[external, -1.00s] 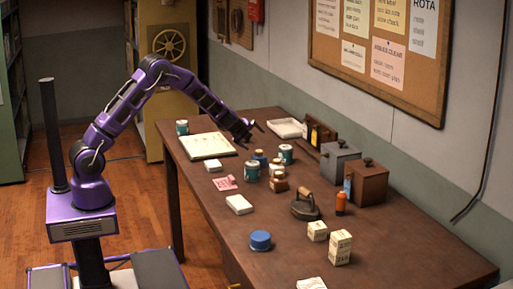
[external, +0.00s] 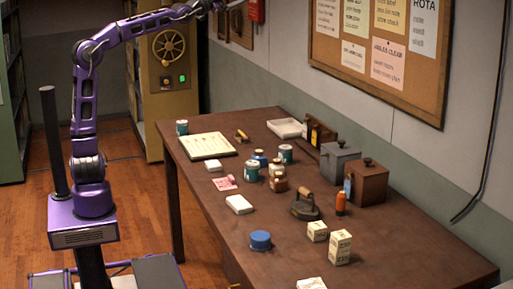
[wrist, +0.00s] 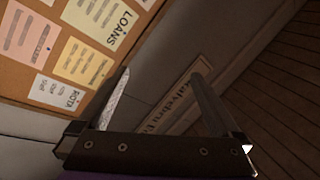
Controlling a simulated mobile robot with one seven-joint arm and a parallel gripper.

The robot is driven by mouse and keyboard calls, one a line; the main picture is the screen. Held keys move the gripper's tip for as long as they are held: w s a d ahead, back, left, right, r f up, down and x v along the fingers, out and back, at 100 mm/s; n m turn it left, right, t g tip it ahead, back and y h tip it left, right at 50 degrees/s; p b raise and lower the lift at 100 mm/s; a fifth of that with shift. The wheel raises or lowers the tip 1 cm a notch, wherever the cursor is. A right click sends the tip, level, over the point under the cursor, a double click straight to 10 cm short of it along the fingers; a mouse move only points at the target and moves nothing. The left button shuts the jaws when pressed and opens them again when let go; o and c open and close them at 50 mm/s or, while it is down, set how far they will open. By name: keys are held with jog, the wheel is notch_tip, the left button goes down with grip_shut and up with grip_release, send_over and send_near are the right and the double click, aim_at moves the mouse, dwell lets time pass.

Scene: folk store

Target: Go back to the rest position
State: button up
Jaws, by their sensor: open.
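My gripper (external: 236,4) is raised high above the far part of the table, at the top edge of the external view and partly cut off there. In the wrist view its two fingers (wrist: 162,78) stand wide apart with nothing between them. My purple arm rises from its base at the left and reaches right along the top of the picture, clear of the table.
The brown table (external: 390,240) holds an open book (external: 207,145), a small yellowish-brown item (external: 241,135), jars, boxes, a flat iron (external: 305,206) and a white tray (external: 286,129). A corkboard (external: 376,50) hangs on the wall. A cabinet with a wheel (external: 169,47) stands behind my arm.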

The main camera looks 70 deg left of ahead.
jog(key=s+d+r+t, duration=0.1)
jog(key=d+r+t, duration=0.1)
jog(key=d+r, duration=0.55)
jog(key=w+d+f+g+h+p, duration=0.1)
jog(key=d+f+g, duration=0.2)
jog(key=d+f, duration=0.6)
jog(key=w+d+f+g+h, duration=0.1)
jog(key=d+f+g, duration=0.25)
jog(key=f, duration=0.95)
jog(key=s+f+n+g+p, duration=0.1)
jog(key=s+f+n+g, duration=0.1)
jog(key=s+f, duration=0.6)
jog(key=s+a+f+n+g+h+p, duration=0.1)
jog(key=s+f+n+g, duration=0.2)
jog(key=s+f, duration=0.6)
jog(key=s+f+n+g+h+p, duration=0.1)
jog(key=s+f+n+g, duration=0.2)
jog(key=s, duration=1.5)
notch_tip(320, 180, down, 6)
jog(key=g, duration=0.3)
jog(key=shift+a, duration=0.15)
